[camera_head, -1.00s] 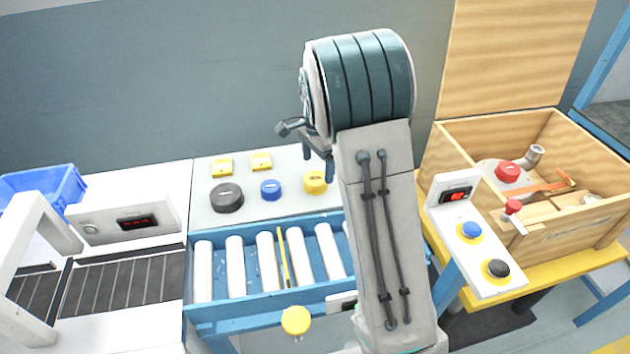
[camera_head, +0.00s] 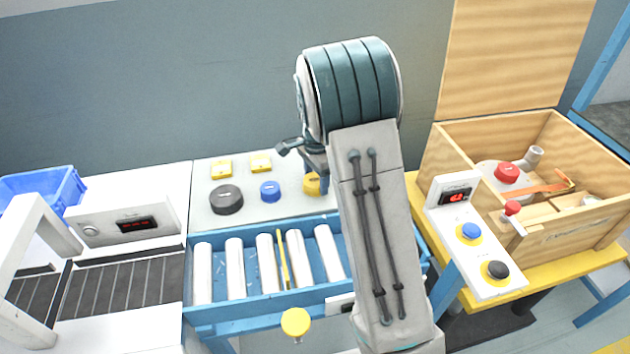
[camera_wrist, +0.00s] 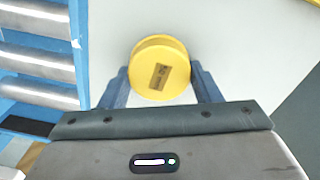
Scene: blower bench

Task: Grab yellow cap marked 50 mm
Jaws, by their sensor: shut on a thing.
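The yellow cap (camera_wrist: 160,68) sits between my gripper's two blue fingers in the wrist view, with a dark label on its top that is too small to read surely. In the head view the cap (camera_head: 312,184) is partly hidden by my gripper (camera_head: 315,170) and stands on the white board, at the right end of a row of caps. My gripper (camera_wrist: 160,84) is shut on this cap from its sides. I cannot tell whether the cap is lifted off the board.
A blue cap (camera_head: 270,191) and a larger black cap (camera_head: 227,199) stand to the left on the white board (camera_head: 245,219). A blue roller tray (camera_head: 215,317) lies in front, and an open wooden box (camera_head: 567,240) stands at right.

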